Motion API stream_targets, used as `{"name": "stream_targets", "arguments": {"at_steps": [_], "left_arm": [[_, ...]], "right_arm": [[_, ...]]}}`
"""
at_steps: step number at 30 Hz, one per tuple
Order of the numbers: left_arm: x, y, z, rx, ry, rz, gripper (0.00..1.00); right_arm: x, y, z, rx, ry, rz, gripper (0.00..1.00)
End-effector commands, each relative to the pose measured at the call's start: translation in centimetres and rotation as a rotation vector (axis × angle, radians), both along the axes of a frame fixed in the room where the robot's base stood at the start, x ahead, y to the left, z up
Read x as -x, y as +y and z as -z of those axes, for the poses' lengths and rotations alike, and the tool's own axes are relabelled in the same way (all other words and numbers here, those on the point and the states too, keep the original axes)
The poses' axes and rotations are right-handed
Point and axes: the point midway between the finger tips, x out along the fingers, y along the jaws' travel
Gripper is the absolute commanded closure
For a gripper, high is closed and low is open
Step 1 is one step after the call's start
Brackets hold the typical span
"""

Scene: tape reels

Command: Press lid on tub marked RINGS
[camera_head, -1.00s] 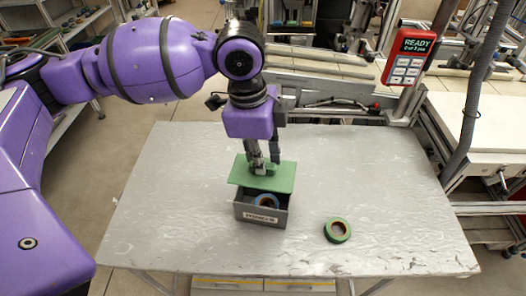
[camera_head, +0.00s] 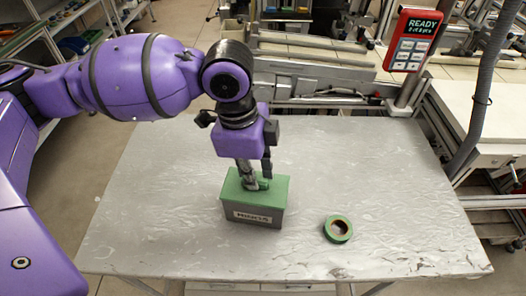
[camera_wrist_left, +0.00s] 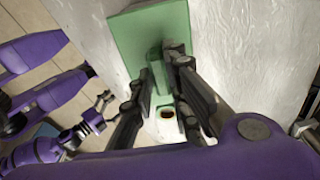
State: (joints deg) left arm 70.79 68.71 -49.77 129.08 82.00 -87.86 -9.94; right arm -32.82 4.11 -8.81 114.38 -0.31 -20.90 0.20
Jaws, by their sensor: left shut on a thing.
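A grey tub (camera_head: 252,224) stands on the table with a label on its front; the lettering is too blurred to read surely. A green lid (camera_head: 276,188) lies over the tub's top and hides its inside. My left gripper (camera_head: 262,184) is shut on the lid's raised green handle. In the left wrist view the lid (camera_wrist_left: 128,36) shows beyond the fingers, and the left gripper (camera_wrist_left: 162,72) has the handle between them. A small gripper (camera_wrist_left: 104,108), seemingly my right one, shows there at the left; its finger state is unclear.
A green tape reel (camera_head: 338,229) lies on the table (camera_head: 395,200), right of the tub and apart from it. A red device (camera_head: 409,42) reading READY stands on a post behind the table. The table is bare around the tub and reel.

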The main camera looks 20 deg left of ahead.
Motion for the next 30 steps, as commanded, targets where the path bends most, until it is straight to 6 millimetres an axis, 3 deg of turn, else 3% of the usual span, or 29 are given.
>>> {"name": "stream_targets", "arguments": {"at_steps": [3,11,12,17,26,30], "left_arm": [[-0.1,0.0,0.2,0.001,-0.005,-0.002,1.0],[-0.1,0.0,0.4,0.001,-0.004,0.0,1.0],[-0.1,0.0,0.4,0.001,-0.004,0.0,0.82],[-0.1,0.0,0.4,0.001,-0.004,0.0,0.63],[-0.1,0.0,0.3,0.001,-0.004,0.0,0.63],[-0.2,0.2,-1.0,0.0,-0.007,-0.001,0.63]], "right_arm": [[-0.8,0.1,-0.8,0.0,-0.019,-0.002,0.12],[-1.0,0.1,-0.6,0.0,-0.019,-0.007,0.12],[-0.9,0.1,-0.6,0.0,-0.017,-0.007,0.12],[-0.5,0.0,-0.3,0.001,-0.008,-0.007,0.12],[0.3,-0.1,-0.1,0.004,0.006,-0.009,0.12],[0.0,0.0,-0.2,0.002,0.001,-0.007,0.12]]}}
